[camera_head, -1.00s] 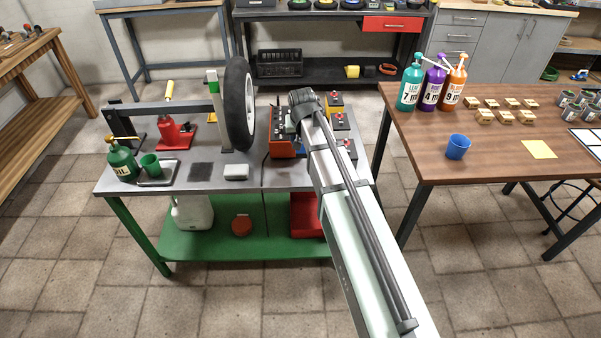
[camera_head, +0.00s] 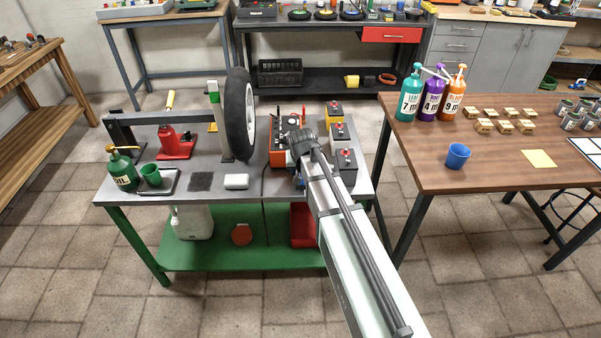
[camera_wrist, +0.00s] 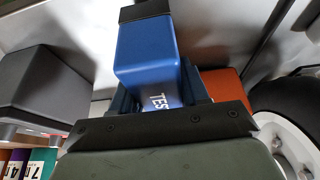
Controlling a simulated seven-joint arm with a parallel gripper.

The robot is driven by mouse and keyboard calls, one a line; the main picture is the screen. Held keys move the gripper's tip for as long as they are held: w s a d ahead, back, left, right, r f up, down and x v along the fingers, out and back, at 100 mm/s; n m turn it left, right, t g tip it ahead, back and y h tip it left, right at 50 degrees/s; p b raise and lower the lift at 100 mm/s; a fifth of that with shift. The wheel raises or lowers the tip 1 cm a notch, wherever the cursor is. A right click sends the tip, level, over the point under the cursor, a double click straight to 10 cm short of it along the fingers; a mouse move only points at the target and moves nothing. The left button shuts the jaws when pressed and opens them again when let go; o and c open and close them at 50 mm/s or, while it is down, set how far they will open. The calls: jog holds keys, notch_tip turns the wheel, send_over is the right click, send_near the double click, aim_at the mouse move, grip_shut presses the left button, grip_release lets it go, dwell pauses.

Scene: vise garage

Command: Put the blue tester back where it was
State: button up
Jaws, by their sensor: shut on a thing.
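The blue tester (camera_wrist: 150,62), lettered "TES…" with a dark end, fills the middle of the wrist view. My gripper (camera_wrist: 158,98) is shut on it, with its dark fingers on either side of the body. In the head view my gripper (camera_head: 303,150) is over the right part of the metal bench, between the orange unit (camera_head: 277,157) and the row of batteries (camera_head: 346,170).
A wheel (camera_head: 236,115) stands upright left of the orange unit. A wooden table (camera_head: 490,145) with pump bottles is to the right.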

jog(key=shift+f, duration=0.7)
jog(key=shift+f, duration=0.1)
jog(key=o, duration=1.3)
jog(key=shift+c, duration=0.2)
jog(key=v, duration=1.2)
